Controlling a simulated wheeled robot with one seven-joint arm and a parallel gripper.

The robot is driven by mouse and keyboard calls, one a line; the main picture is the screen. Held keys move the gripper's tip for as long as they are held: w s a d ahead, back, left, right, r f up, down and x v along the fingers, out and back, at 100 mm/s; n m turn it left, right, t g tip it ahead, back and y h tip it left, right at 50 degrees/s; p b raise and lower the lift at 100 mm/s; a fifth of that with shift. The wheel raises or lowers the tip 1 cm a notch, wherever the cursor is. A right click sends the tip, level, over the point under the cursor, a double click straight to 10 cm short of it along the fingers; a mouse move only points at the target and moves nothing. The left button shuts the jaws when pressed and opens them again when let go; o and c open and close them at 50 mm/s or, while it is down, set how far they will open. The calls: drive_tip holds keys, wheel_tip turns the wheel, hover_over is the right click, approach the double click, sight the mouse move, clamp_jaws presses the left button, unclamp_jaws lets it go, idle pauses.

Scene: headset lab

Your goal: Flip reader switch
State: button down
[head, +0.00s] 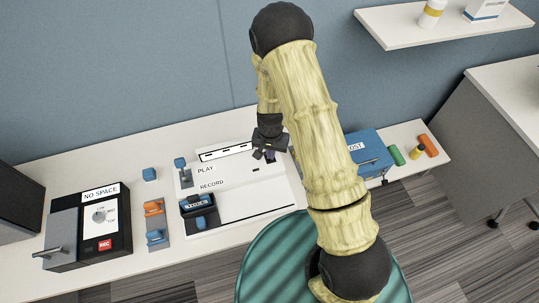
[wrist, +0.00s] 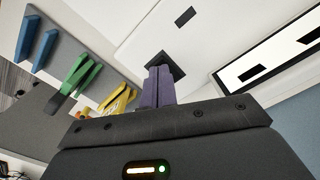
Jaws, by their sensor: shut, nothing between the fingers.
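The white reader (head: 245,205) lies on the table with the labels PLAY and RECORD on its left part. A blue-topped switch lever (head: 181,163) stands at its left edge beside PLAY. My gripper (head: 268,154) is over the right rear part of the reader, well right of the lever. In the wrist view my gripper (wrist: 158,82) has its purple fingers closed together and empty. Their tips are at a dark square patch on a white surface; I cannot tell whether they touch it. The switch lever is not recognisable in the wrist view.
A black box (head: 83,232) marked NO SPACE stands at the left. Orange and blue blocks (head: 154,208) sit between it and the reader. A blue box (head: 368,150) and coloured cylinders (head: 428,145) are at the right. Blue, green and yellow pieces (wrist: 80,72) show in the wrist view.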

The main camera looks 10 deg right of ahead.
drive_tip(key=shift+f, duration=0.4)
drive_tip(key=shift+r, duration=0.15)
drive_tip(key=shift+r+p, duration=2.35)
drive_tip(key=shift+r, duration=1)
drive_tip(key=s+d+r+n+t+b, duration=0.1)
drive_tip(key=s+d+r, duration=0.2)
drive_tip(key=r, duration=0.4)
drive_tip(key=s+d+r+n, duration=0.1)
drive_tip(key=s+d+r, duration=0.2)
drive_tip(key=s+r, duration=0.2)
drive_tip(key=s+d+r+n+t+b, duration=0.1)
drive_tip(key=s+d+r, duration=0.2)
drive_tip(key=r, duration=0.6)
drive_tip(key=shift+s+d+n+t+b, duration=0.3)
drive_tip(key=shift+s+n, duration=0.1)
drive_tip(key=shift+s, duration=0.35)
drive_tip(key=shift+r, duration=0.1)
